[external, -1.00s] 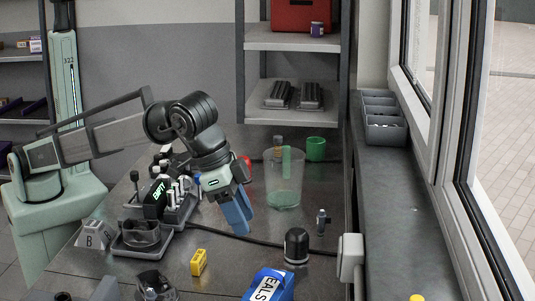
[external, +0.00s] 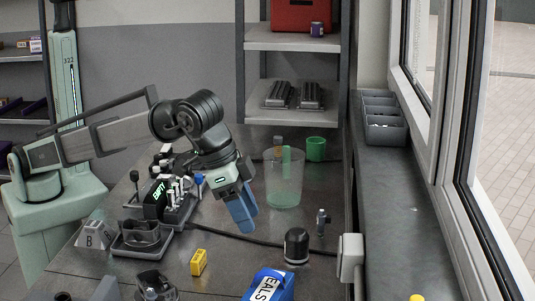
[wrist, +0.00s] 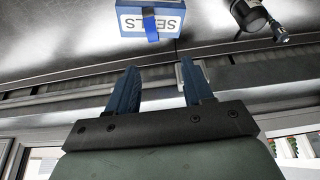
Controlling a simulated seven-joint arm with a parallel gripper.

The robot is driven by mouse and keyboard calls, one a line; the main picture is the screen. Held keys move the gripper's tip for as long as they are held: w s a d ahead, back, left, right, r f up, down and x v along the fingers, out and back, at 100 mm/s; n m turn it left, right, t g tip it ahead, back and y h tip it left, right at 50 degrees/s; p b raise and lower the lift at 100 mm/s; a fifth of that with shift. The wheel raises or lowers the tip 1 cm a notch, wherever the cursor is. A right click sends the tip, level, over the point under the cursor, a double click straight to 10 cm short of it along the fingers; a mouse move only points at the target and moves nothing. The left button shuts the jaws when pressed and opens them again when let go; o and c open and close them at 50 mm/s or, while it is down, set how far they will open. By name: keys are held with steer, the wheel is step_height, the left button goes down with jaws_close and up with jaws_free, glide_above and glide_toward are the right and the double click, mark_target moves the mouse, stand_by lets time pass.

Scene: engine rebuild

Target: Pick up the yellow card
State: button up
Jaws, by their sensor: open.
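A small yellow block-like item (external: 199,262) with dark marks stands on the dark workbench in the external view. It is the closest match I see to a yellow card, but I cannot tell for certain that it is one. My gripper (external: 243,216) is above the bench, behind and to the right of the yellow item and apart from it. Its blue fingers are open and empty, and they also show apart in the wrist view (wrist: 159,78). The yellow item is not visible in the wrist view.
A blue SEALS box (external: 270,286) stands at the front, also in the wrist view (wrist: 151,20). A black domed part (external: 296,246) is beyond it. A clear beaker (external: 284,180) stands right of my gripper. A tray of parts (external: 142,241) is left. A cable crosses the bench.

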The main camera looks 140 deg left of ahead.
steer(key=s+a, duration=0.2)
steer(key=a, duration=0.2)
steer(key=n+g+h, duration=0.3)
steer(key=n, duration=1.4)
glide_above(201, 251)
step_height(201, 251, down, 7)
steer(key=f, duration=0.8)
steer(key=shift+s+a, duration=0.2)
steer(key=shift+w+d+f, duration=0.1)
steer(key=shift+f, duration=1.25)
steer(key=shift+w+d+f, duration=0.1)
steer(key=shift+f, duration=1.25)
steer(key=shift+c, duration=0.2)
jaws_close()
